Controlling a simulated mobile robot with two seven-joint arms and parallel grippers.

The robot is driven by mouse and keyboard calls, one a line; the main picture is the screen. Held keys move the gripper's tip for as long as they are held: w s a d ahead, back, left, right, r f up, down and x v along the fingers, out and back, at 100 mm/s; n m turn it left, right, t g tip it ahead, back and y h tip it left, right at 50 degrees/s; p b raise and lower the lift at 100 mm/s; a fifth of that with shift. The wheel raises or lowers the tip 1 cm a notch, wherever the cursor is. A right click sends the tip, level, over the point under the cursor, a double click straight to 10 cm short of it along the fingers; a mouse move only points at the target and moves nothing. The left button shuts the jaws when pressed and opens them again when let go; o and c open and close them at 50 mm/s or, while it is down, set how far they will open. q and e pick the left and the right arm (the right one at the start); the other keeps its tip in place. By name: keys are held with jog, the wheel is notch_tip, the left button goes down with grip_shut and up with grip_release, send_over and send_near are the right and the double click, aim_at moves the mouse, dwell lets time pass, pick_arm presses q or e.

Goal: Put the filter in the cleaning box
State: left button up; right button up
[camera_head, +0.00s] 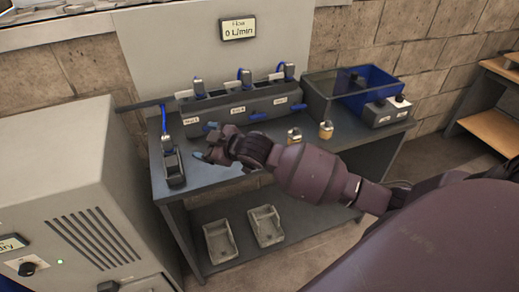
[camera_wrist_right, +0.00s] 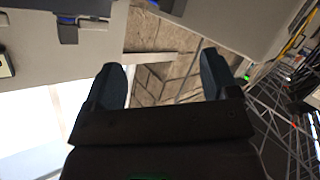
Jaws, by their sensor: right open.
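Two small brass-coloured cylinders, which look like filters, stand on the grey bench; one is the left brass filter (camera_head: 294,135), the other the right brass filter (camera_head: 326,130). A dark open-topped box with blue inside (camera_head: 316,100), which may be the cleaning box, stands at the bench's right end. My right gripper (camera_head: 205,141) is over the left part of the bench, left of both filters and apart from them. In the right wrist view its two dark fingers (camera_wrist_right: 160,82) are spread with nothing between them. My left gripper is not in view.
A dark rack (camera_head: 240,104) with several blue-tubed fittings runs along the back of the bench (camera_head: 210,175). A black holder (camera_head: 174,170) stands at the left end. A grey cabinet (camera_head: 60,170) is at left. Two grey trays (camera_head: 219,242) lie on the lower shelf.

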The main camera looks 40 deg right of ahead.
jog(key=w+d+r+n+g+h, duration=0.4)
jog(key=w+d+r+g, duration=0.3)
jog(key=d, duration=0.3)
jog(key=s+d+f+n+g, duration=0.1)
jog(key=s+d+f+g, duration=0.1)
jog(key=f, duration=0.1)
jog(key=s+d+f+n+g+h+b, duration=0.1)
jog(key=s+d+f+n+g, duration=0.1)
jog(key=s+f, duration=0.1)
jog(key=s+d+f+n+g, duration=0.1)
jog(key=s+d+f+g, duration=0.1)
jog(key=f, duration=0.2)
jog(key=shift+s+n+b, duration=0.3)
jog(key=shift+s+b, duration=0.05)
jog(key=shift+d+f, duration=0.15)
jog(key=shift+f, duration=0.6)
jog(key=f, duration=0.3)
jog(key=f+b, duration=0.1)
jog(key=shift+w+d+f, duration=0.15)
jog(key=shift+d, duration=0.1)
jog(key=shift+c, duration=0.2)
